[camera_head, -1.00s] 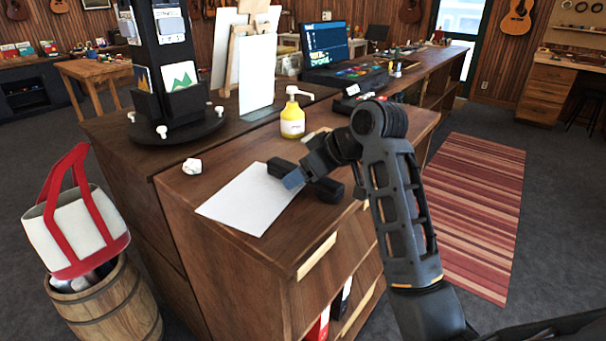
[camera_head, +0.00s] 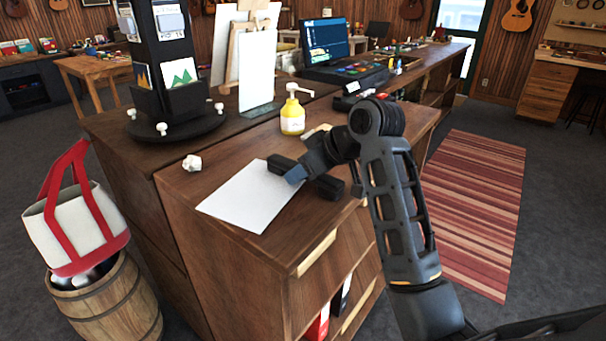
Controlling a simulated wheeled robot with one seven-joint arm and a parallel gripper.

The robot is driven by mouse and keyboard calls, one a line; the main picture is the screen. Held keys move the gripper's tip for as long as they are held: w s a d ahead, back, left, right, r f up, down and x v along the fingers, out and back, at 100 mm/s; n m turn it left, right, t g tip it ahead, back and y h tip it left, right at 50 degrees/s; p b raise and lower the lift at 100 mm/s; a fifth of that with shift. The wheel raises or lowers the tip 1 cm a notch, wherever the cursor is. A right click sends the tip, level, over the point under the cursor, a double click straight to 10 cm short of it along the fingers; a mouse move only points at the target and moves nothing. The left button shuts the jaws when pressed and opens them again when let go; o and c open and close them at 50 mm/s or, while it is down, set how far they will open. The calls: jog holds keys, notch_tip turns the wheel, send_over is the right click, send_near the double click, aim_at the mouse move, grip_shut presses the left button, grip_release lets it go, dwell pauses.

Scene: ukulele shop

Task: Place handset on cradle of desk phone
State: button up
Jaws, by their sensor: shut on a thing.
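My gripper (camera_head: 297,174) is above the near wooden counter, at the right edge of a white sheet. It is shut on a dark handset (camera_head: 331,187), whose two thick ends stick out on either side, the far-left one over the sheet. The handset lies roughly level and close to the counter top; I cannot tell whether it touches it. My wrist hides its middle. I cannot make out the desk phone's cradle with certainty. A small pale and dark object (camera_head: 318,131) behind my wrist is mostly hidden.
The white sheet (camera_head: 247,199) lies on the counter (camera_head: 228,277). A yellow pump bottle (camera_head: 292,117) stands behind my wrist, and a crumpled white ball (camera_head: 192,162) lies at left. A black display stand (camera_head: 160,130) is at back left. A dark device (camera_head: 350,101) sits farther back.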

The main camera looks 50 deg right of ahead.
jog(key=shift+r, duration=0.15)
jog(key=shift+r, duration=0.5)
notch_tip(320, 180, up, 3)
jog(key=shift+f+b, duration=0.15)
jog(key=shift+b, duration=0.25)
jog(key=s+d+r, duration=0.7)
jog(key=s+d, duration=0.1)
jog(key=shift+s+p, duration=0.2)
jog(key=shift+p, duration=0.2)
